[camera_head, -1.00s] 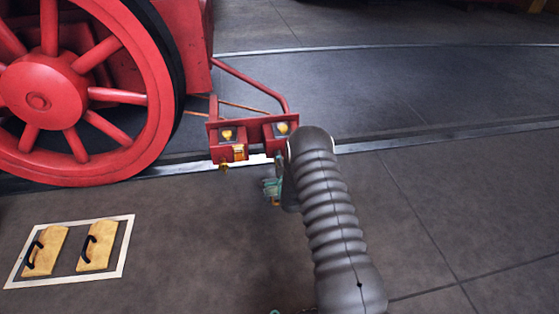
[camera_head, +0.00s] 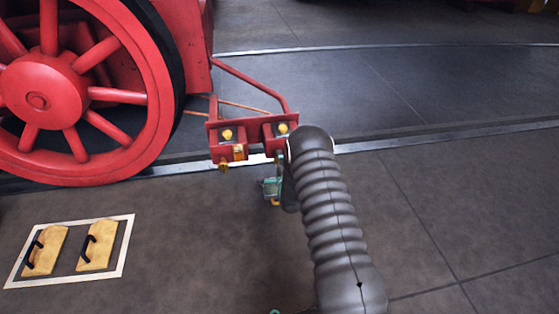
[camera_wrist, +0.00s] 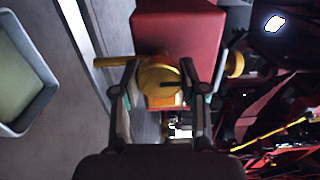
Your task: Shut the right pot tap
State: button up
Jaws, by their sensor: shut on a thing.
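A red bracket (camera_head: 213,140) beside the wheel carries two brass pots, the left pot (camera_head: 227,134) and the right pot (camera_head: 283,129). The left pot has brass fittings below it. My gripper (camera_head: 271,188) is under the bracket's right end, partly behind my arm, which hides the right pot's underside. In the wrist view my gripper (camera_wrist: 158,82) has its two fingers on either side of a round brass tap (camera_wrist: 159,79) below a red block (camera_wrist: 178,38), and is shut on it. A brass stem (camera_wrist: 115,62) sticks out left. Which way the tap is turned is unclear.
A large red spoked wheel (camera_head: 40,100) stands left of the bracket. A rail (camera_head: 390,143) runs behind. Two yellow blocks with dark handles (camera_head: 98,247) lie in a white floor frame. A pale tray (camera_wrist: 45,75) shows in the wrist view. The right floor is clear.

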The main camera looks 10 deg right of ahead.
jog(key=o, duration=1.1)
jog(key=s, duration=1.2)
